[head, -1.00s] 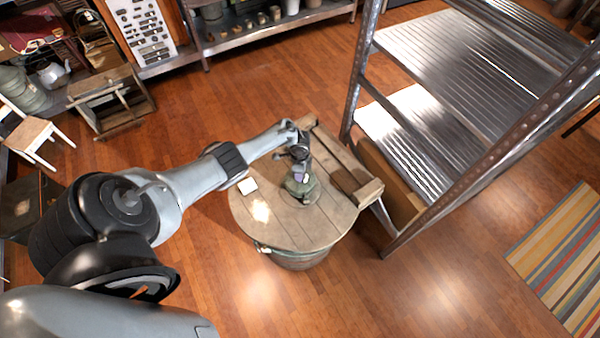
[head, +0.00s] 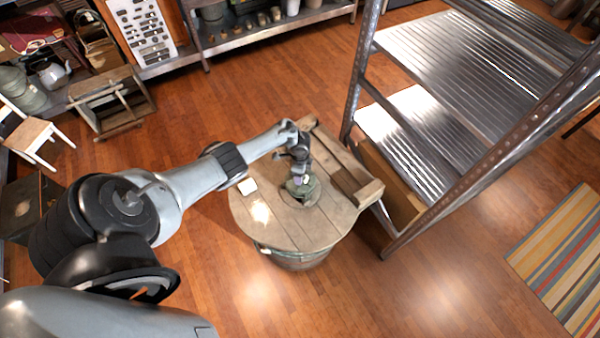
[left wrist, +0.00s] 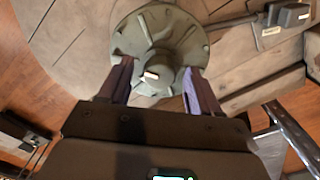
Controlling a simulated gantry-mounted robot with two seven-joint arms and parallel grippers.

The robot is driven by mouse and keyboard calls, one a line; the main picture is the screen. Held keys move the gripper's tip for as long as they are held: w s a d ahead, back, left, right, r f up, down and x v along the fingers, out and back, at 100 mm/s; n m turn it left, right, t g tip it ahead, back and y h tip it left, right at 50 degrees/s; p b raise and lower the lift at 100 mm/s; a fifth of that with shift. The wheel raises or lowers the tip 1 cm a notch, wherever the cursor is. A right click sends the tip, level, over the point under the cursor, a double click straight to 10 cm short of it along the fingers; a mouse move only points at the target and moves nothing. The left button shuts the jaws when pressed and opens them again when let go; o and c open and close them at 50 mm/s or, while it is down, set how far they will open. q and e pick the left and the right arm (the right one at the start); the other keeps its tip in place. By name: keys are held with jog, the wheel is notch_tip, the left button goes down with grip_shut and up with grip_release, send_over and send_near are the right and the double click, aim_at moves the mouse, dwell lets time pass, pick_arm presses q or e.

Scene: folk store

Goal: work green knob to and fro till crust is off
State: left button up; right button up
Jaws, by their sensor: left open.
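The green knob (left wrist: 158,35) is a round, lobed, dull grey-green piece with a raised centre and a small pale patch (left wrist: 151,75) on its near side. I cannot tell whether that patch is crust. In the head view the knob (head: 309,190) stands on the round wooden barrel top (head: 285,228), partly hidden by the gripper. My left gripper (head: 300,176) is directly over it. In the left wrist view my left gripper (left wrist: 157,72) is open, one finger at each side of the knob's near edge. Whether the fingers touch it is unclear. My right gripper is not in view.
A wooden crate-like piece (head: 345,170) borders the right side. A tall metal shelf rack (head: 430,125) stands close on the right. The floor in front is clear.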

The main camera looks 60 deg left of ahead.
pick_arm(q)
notch_tip(320, 180, up, 11)
jog(key=p, duration=0.4)
jog(key=shift+f, duration=0.1)
dwell(0.3)
